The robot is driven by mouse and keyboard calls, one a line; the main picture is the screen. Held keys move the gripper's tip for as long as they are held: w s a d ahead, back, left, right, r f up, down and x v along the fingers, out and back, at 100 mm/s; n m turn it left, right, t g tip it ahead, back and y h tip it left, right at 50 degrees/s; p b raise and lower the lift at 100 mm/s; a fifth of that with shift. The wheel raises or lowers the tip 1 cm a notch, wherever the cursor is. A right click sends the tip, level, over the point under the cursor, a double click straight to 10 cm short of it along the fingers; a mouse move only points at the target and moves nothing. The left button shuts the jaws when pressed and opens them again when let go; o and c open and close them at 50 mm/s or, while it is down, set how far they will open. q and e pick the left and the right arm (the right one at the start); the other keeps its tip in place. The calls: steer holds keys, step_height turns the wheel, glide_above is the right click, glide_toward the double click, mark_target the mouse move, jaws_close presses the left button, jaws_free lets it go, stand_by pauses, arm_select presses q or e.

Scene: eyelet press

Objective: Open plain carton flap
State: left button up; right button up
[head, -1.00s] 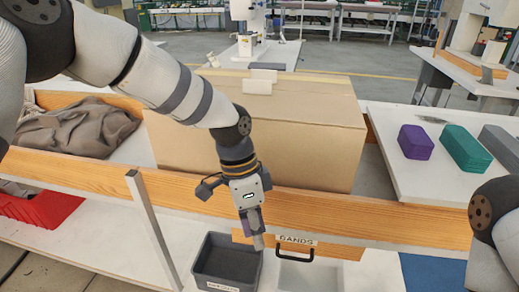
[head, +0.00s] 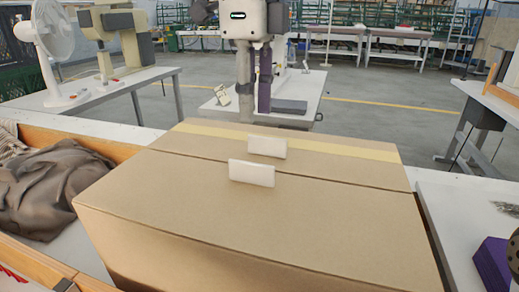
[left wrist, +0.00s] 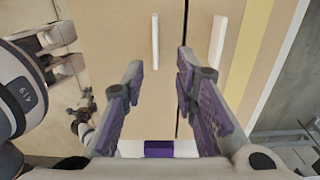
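The plain carton (head: 235,222) stands upright in the middle of the head view. Its top flaps lie flat and shut, meeting at a seam. A white tab stands on the near flap (head: 251,173) and another on the far flap (head: 267,147). The left wrist view shows both tabs, the near one (left wrist: 155,42) and the far one (left wrist: 217,42). My left gripper (head: 255,108) points down over the carton in the head view. In the left wrist view its fingers (left wrist: 160,75) are apart, with nothing between them.
A grey-brown cloth (head: 50,190) lies left of the carton. A white fan (head: 50,40) and another table (head: 215,118) stand behind. Yellow tape (head: 300,142) crosses the carton's far flap.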

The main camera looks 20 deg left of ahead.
mark_target(251, 163)
arm_select(q)
steer(key=f, duration=1)
steer(key=shift+s+f, duration=0.4)
jaws_close()
